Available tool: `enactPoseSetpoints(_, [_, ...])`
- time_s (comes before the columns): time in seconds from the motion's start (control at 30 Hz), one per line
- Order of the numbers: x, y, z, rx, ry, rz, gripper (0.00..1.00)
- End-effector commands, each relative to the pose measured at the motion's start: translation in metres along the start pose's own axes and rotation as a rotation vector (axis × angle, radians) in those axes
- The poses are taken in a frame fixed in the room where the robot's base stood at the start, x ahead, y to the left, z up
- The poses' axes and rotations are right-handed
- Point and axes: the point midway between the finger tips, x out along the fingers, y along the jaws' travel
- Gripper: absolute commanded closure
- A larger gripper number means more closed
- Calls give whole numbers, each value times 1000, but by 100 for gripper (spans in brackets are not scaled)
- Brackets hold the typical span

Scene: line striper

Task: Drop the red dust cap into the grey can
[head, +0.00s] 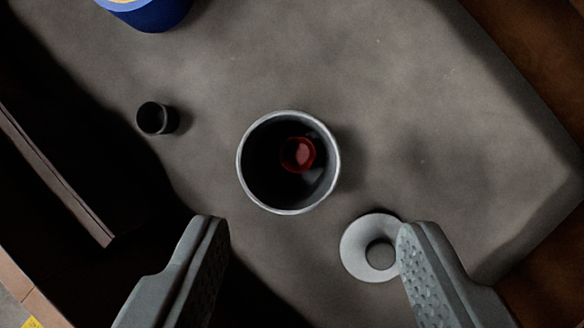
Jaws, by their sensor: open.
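The grey can (240,172) stands upright on the grey surface in the middle of the head view, its round mouth facing me. The red dust cap (298,154) is inside the can, seen through the mouth and within the rim. Whether it rests on the can's bottom is hard to tell in the shadow. My gripper (310,232) is open and empty, its two fingers wide apart at the lower part of the view, below the can in the picture.
A pale ring (357,246) with a central hole lies below right of the can, partly behind my right finger. A small black cap (152,118) stands to the left. A blue container (155,16) is at the top left. The surface right of the can is clear.

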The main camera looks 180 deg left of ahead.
Motion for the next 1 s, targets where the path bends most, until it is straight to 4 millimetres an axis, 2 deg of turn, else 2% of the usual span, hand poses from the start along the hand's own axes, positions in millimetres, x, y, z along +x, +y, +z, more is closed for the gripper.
enactPoseSetpoints(0.4, [-52, 0, -1, 1, 3, 0, 47])
enactPoseSetpoints(1.0, [-97, 0, -1, 2, 2, 1, 47])
